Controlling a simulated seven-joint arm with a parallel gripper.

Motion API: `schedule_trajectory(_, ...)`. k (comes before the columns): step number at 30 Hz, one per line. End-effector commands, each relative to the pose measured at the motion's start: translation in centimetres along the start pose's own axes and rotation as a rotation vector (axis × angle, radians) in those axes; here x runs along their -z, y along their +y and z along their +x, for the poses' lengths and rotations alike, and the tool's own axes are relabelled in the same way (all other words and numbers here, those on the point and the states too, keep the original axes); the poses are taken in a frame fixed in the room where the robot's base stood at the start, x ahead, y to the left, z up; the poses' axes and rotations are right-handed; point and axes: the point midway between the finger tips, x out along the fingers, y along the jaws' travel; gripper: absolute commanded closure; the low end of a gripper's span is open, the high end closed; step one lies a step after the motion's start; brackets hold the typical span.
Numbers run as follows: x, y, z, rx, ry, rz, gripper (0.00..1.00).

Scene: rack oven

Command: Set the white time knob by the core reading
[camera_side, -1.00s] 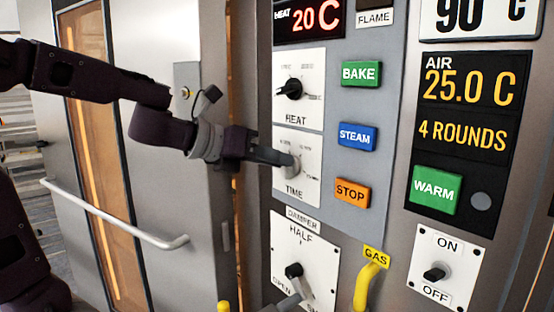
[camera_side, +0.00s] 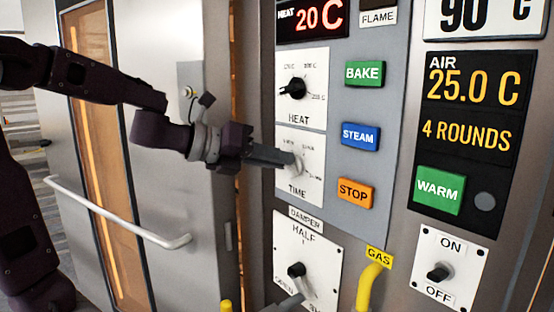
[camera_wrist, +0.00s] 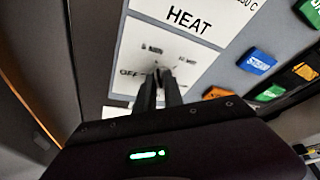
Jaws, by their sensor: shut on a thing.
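The white time knob (camera_side: 297,165) sits on the white plate marked TIME (camera_side: 306,182), below the HEAT plate. My gripper (camera_side: 288,159) is shut on the knob, its fingers reaching it from the left in the side view. In the wrist view the fingers (camera_wrist: 159,78) meet at the knob, which they mostly hide; the plate's marks around it are blurred, with OFF at the left. The display at the upper right reads AIR 25.0 C (camera_side: 473,85) and 4 ROUNDS. No display that I can read is labelled core.
The black heat knob (camera_side: 293,88) is just above. BAKE (camera_side: 364,73), STEAM (camera_side: 360,136) and STOP (camera_side: 355,192) buttons stand to the right. The damper knob (camera_side: 296,269) and yellow gas handle (camera_side: 370,283) are below. The oven door (camera_side: 160,150) with its bar handle is left.

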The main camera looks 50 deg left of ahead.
Motion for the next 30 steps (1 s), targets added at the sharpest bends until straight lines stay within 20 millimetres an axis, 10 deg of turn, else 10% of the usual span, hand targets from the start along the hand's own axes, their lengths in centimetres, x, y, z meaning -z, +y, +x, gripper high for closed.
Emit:
schedule_trajectory(2,0.4,0.0,0.1,0.001,0.01,0.0,1.0)
schedule_trajectory(3,0.4,0.0,0.1,0.0,0.01,0.0,0.8)
schedule_trajectory(6,0.3,0.0,0.1,0.001,0.009,0.0,0.66)
schedule_trajectory(16,0.1,0.0,-0.2,0.001,0.003,0.001,0.66)
schedule_trajectory(30,0.2,0.0,-7.0,0.001,0.006,0.001,0.66)
